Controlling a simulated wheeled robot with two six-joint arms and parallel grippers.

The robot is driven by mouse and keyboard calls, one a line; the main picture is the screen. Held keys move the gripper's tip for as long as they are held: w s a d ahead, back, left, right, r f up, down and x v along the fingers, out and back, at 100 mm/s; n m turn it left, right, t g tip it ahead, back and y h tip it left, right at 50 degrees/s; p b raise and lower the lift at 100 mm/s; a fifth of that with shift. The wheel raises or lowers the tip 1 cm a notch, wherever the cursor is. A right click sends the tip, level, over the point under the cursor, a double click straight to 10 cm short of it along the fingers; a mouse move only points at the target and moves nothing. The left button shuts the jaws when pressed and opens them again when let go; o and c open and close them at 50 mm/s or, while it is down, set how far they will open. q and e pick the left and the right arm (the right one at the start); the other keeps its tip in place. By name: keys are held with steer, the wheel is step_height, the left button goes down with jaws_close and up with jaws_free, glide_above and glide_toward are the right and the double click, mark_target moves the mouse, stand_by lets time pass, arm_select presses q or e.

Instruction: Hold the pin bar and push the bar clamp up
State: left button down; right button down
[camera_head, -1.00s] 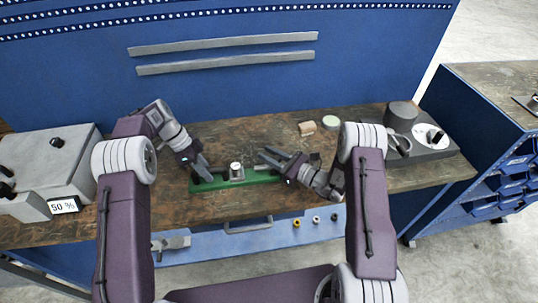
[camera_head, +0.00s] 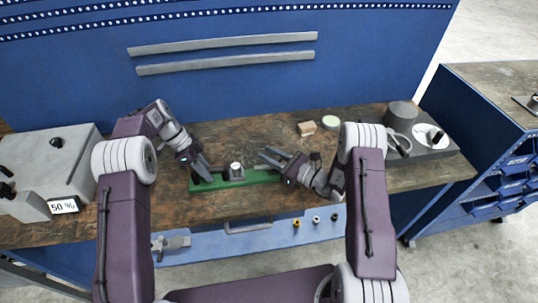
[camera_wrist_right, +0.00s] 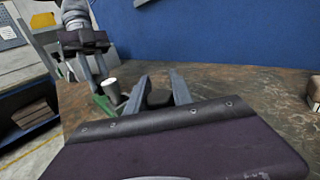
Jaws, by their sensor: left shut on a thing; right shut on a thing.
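A long green bar (camera_head: 262,177), which I take for the pin bar, lies on the workbench with a grey fixture with a pale round top (camera_head: 236,171) at its middle. It also shows in the right wrist view (camera_wrist_right: 104,105), with the pale cylinder (camera_wrist_right: 112,88). My left gripper (camera_head: 206,174) is at the bar's left end, its fingers shut; what they grip is mostly hidden. My right gripper (camera_head: 264,158) is above the bar's right part. In the right wrist view a dark block (camera_wrist_right: 159,97) sits between its fingers. I cannot tell whether this block is the bar clamp.
A grey box (camera_head: 45,165) with a "50 %" label stands at left. A small wooden block (camera_head: 307,129), a pale green disc (camera_head: 331,122) and a grey device (camera_head: 425,140) stand at the back right. A blue panel (camera_head: 240,90) rises behind. The bench front is mostly clear.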

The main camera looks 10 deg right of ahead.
mark_target(253, 169)
stand_by(0.3)
steer(key=a, duration=0.5)
steer(key=shift+a, duration=0.35)
steer(key=shift+r, duration=0.1)
arm_select(q)
steer(key=shift+d, duration=0.1)
arm_select(e)
steer(key=shift+d, duration=0.1)
steer(key=c, duration=1.1)
jaws_free()
steer(key=shift+s, duration=0.1)
steer(key=v, duration=1.2)
